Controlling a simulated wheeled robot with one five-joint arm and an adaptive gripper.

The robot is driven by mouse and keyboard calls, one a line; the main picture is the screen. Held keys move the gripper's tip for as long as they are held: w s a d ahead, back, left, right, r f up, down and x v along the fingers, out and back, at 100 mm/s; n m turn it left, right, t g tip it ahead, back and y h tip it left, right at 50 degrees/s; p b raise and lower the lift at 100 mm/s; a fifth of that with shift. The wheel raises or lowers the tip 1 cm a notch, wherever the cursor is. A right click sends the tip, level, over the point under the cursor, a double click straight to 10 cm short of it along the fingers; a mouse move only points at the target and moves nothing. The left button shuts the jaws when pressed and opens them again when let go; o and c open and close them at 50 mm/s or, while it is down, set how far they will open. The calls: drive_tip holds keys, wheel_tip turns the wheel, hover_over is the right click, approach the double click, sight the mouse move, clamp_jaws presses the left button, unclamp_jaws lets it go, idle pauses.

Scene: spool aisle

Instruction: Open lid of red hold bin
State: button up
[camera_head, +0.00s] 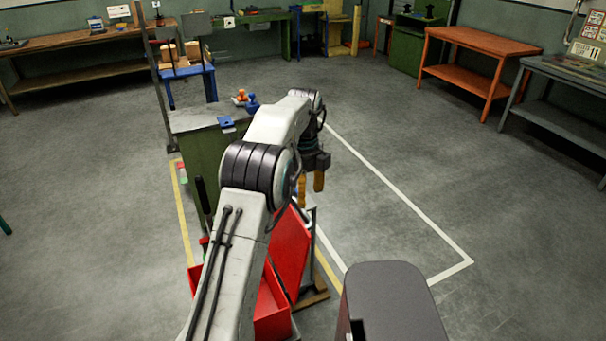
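The red hold bin (273,311) is low in the picture, partly hidden behind my arm. A flat red panel (291,254), which looks like its lid, stands steeply tilted at the bin's right side, and red inner walls show beside it. My gripper (311,187) has two orange fingers pointing down, above the top edge of the panel in the picture. The fingers are apart, with nothing visible between them. I cannot tell whether either finger touches the panel. My arm hides the middle of the bin and the panel's left part.
A green cabinet with a grey top (197,121) stands just beyond the bin, with small blue and orange items on it. A blue stand (188,72) holds boxes behind it. An orange table (480,48) and grey bench (568,72) stand at right. The floor inside the white lines is clear.

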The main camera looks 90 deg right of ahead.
drive_tip(key=shift+w+r, duration=0.15)
drive_tip(key=shift+r, duration=2.75)
drive_tip(key=shift+w, duration=0.1)
